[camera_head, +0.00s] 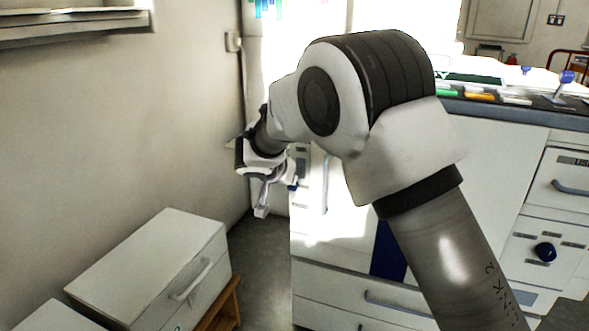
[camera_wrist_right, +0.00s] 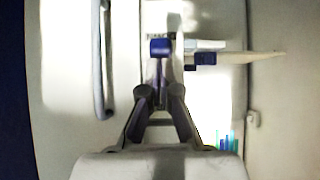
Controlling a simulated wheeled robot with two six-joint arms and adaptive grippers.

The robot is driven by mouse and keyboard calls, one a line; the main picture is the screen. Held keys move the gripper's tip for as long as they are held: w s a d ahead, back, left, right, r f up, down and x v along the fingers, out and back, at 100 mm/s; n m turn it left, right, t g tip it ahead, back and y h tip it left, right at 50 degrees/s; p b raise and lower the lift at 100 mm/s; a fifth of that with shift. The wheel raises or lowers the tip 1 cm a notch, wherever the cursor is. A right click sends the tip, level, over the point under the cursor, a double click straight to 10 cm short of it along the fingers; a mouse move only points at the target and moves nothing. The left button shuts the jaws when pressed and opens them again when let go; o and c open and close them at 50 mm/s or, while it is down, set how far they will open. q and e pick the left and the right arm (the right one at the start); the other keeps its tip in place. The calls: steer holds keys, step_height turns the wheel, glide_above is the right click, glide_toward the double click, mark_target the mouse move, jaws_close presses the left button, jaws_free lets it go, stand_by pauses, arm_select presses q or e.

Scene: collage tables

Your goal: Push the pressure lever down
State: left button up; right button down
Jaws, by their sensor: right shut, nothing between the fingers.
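A lever with a blue knob (camera_wrist_right: 160,47) on a pale stem shows ahead of my right gripper in the right wrist view. In the head view a small blue part (camera_head: 293,184) shows at the left edge of the white machine (camera_head: 335,240), beside the gripper. My right gripper (camera_head: 262,211) points down there. It is shut and empty. Its fingertips (camera_wrist_right: 160,92) are close to the lever's stem in the wrist view; I cannot tell whether they touch it. My own arm hides part of the machine front. My left gripper is not in view.
A vertical door handle (camera_head: 325,185) is right of the gripper. A second blue-knobbed lever (camera_head: 567,77) stands on the machine top at far right. A white drawer cabinet (camera_head: 155,262) stands at lower left.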

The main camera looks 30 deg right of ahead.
steer(key=shift+r, duration=0.25)
steer(key=shift+r, duration=0.6)
steer(key=p+v, duration=0.3)
steer(key=v, duration=1)
steer(key=shift+p, duration=0.4)
steer(key=shift+s+a, duration=0.1)
steer(key=shift+s, duration=0.05)
